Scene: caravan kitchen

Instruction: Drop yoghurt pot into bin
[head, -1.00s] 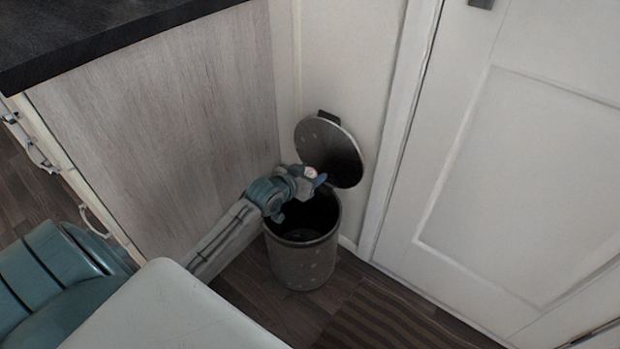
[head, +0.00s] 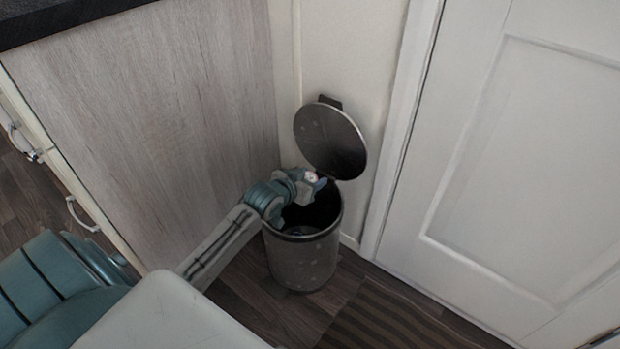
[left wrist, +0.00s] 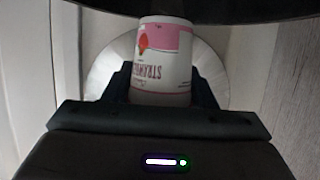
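The yoghurt pot (left wrist: 162,62) is white and pink with strawberry lettering that reads upside down in the left wrist view. It sits between the two dark fingers of my left gripper (left wrist: 163,88), which are closed against its sides. In the head view only a small white and red bit of the pot (head: 312,177) shows past my left gripper (head: 312,188), which is over the bin's mouth, below the raised lid. The bin (head: 303,262) is a dark grey speckled cylinder standing on the floor, with its round lid (head: 328,138) open against the wall. My right gripper is not in view.
A wood-grain cabinet side (head: 160,110) stands left of the bin, with a dark worktop (head: 60,18) above. A white panelled door (head: 530,160) is to the right. A striped mat (head: 400,318) lies on the floor in front of it.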

